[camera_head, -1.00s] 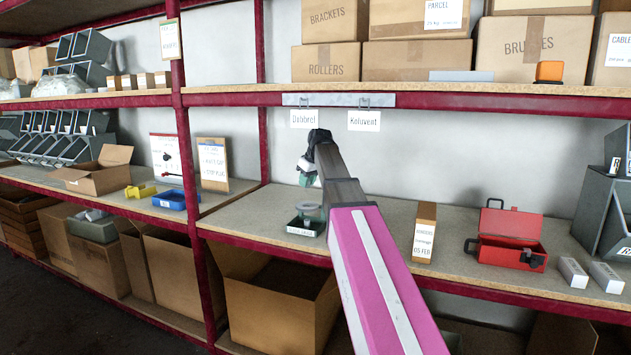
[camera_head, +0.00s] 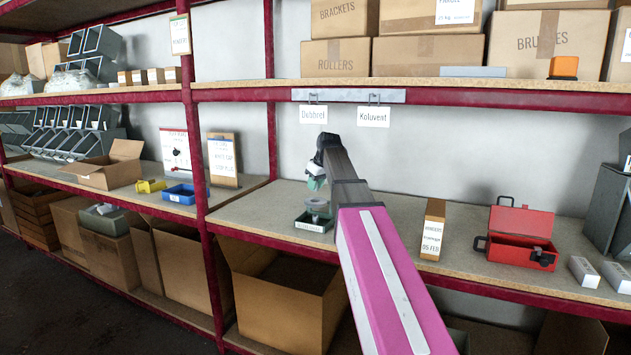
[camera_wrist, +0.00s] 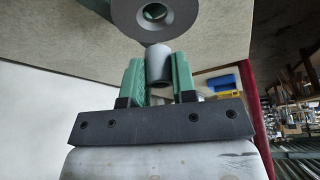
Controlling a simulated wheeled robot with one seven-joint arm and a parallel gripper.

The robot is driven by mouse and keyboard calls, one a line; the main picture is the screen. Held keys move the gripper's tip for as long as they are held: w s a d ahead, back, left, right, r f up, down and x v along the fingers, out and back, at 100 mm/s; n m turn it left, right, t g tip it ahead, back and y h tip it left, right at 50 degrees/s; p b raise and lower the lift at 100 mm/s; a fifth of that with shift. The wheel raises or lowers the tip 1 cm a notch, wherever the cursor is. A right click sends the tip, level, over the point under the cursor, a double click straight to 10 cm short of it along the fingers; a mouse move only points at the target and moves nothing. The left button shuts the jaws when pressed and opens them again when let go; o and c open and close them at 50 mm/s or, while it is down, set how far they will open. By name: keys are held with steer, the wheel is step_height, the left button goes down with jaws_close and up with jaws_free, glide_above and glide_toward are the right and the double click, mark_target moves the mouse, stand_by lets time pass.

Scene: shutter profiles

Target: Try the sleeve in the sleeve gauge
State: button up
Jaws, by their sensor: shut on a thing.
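My gripper (camera_wrist: 158,80) has green fingers and is shut on a small grey cylindrical sleeve (camera_wrist: 158,66). The far end of the sleeve sticks out past the fingertips. The sleeve gauge (camera_wrist: 153,18) is a thick grey ring with a round hole, partly cut off at the top of the wrist view. In the wrist view the sleeve's end overlaps the ring's near edge, below the hole; I cannot tell whether they touch. In the head view my gripper (camera_head: 316,184) is just above the gauge (camera_head: 317,204), which stands on a small dark green labelled tray (camera_head: 314,223).
A narrow labelled carton (camera_head: 432,229) and an open red toolbox (camera_head: 520,240) stand to the right on the same shelf. A blue bin (camera_head: 180,195) and a yellow part (camera_head: 150,186) lie left of the upright (camera_head: 196,150). An upper shelf with two hanging labels is above.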

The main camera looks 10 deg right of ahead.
steer(key=shift+f, duration=1.95)
steer(key=shift+s+f, duration=0.1)
steer(key=shift+f, duration=0.2)
steer(key=o, duration=0.8)
steer(key=shift+o, duration=0.9)
steer(key=shift+s+d+r, duration=0.1)
steer(key=shift+r, duration=0.15)
steer(key=v, duration=1)
steer(key=shift+r, duration=0.3)
